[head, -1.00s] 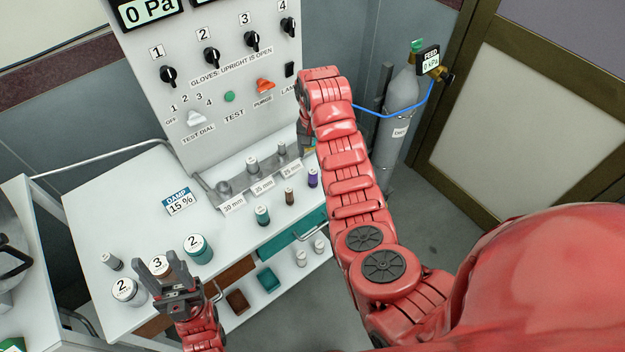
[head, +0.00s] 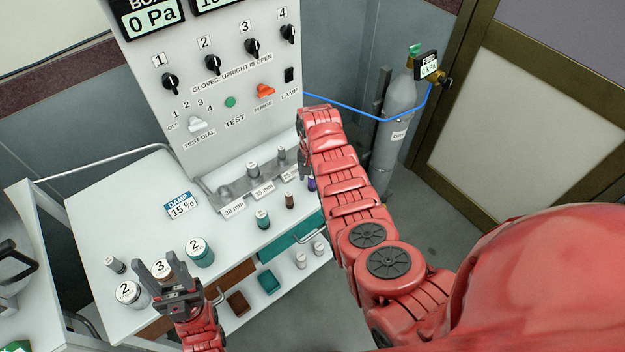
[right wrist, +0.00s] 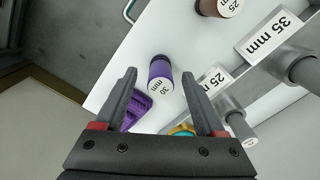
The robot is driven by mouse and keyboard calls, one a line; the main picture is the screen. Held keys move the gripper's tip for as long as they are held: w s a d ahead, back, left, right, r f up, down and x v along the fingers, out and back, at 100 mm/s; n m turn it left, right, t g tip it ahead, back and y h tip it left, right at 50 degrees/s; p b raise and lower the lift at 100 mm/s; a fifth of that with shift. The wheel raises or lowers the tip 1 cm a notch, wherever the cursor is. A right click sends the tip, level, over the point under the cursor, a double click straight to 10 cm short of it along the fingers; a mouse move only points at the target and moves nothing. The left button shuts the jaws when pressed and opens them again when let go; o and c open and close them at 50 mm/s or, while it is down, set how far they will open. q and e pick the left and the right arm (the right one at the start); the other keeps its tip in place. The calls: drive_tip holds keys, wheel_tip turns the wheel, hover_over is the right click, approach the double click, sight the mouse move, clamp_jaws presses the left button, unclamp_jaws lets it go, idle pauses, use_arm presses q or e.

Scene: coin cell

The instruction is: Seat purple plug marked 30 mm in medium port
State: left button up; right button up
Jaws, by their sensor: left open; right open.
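The purple plug marked 30 mm (right wrist: 160,76) stands on the white bench top, and a sliver of it shows in the head view (head: 312,184). My right gripper (right wrist: 159,73) is open, its fingertips either side of the plug in the picture; contact cannot be told. In the head view the right gripper (head: 303,165) is partly hidden by its own wrist. The metal port rack (head: 238,186) stands at the panel's foot, with labels 30 mm (head: 234,209), 35 mm (head: 263,190) and 25 mm (head: 291,174). My left gripper (head: 158,262) is open in front of the jar marked 3.
A brown plug (head: 290,200) and a green plug (head: 263,219) stand before the rack. Jars marked 2 (head: 200,252) and 3 (head: 163,271) are near the left gripper. A purple ridged thing (right wrist: 138,108) lies by the right gripper's left finger in the wrist view.

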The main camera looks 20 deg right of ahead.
drive_tip(key=shift+c, duration=0.2)
clamp_jaws()
drive_tip(key=shift+r, duration=0.15)
idle(0.4)
